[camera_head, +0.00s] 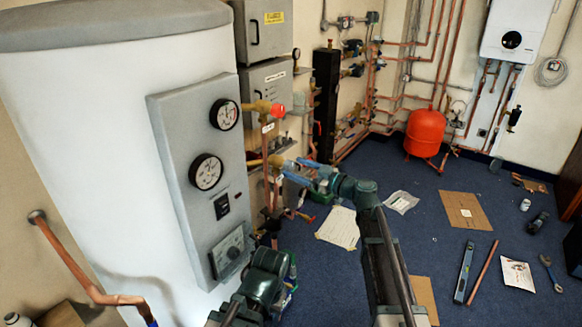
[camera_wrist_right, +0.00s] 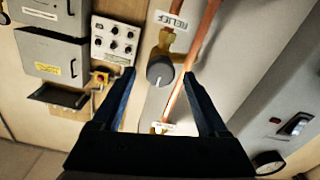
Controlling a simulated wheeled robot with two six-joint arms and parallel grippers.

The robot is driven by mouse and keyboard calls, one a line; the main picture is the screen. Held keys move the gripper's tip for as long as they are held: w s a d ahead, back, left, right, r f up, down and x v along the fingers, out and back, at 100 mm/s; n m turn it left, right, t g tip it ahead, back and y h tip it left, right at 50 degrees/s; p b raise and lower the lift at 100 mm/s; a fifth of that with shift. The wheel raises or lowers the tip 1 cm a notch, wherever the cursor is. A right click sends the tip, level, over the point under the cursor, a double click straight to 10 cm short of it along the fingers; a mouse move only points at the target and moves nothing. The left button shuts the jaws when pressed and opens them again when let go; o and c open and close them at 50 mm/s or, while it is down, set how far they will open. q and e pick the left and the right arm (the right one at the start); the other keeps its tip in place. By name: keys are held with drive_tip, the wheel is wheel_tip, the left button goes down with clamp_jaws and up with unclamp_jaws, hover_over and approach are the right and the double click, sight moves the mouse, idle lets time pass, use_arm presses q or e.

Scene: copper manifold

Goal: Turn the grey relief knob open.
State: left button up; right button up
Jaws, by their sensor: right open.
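The grey relief knob (camera_wrist_right: 160,70) has a white pointer line and sits on a brass valve (camera_wrist_right: 167,42) under a label reading RELIEF (camera_wrist_right: 171,19). In the wrist view my right gripper (camera_wrist_right: 159,76) is open, with one blue-tipped finger on each side of the knob and a visible gap to each. In the head view my right gripper (camera_head: 298,171) reaches the brass valve (camera_head: 256,162) on the side of the tank panel, and its blue fingers partly hide the knob. Part of my left arm shows low in the head view; its gripper is not clearly seen.
Copper pipes (camera_wrist_right: 197,55) run close beside the knob. A red-handled valve (camera_head: 277,110) is above it. The grey gauge panel (camera_head: 195,130) on the white tank (camera_head: 95,150) stands to the left. Tools and cardboard lie on the blue floor (camera_head: 420,225) at right.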

drive_tip(key=shift+x, duration=1.4)
clamp_jaws()
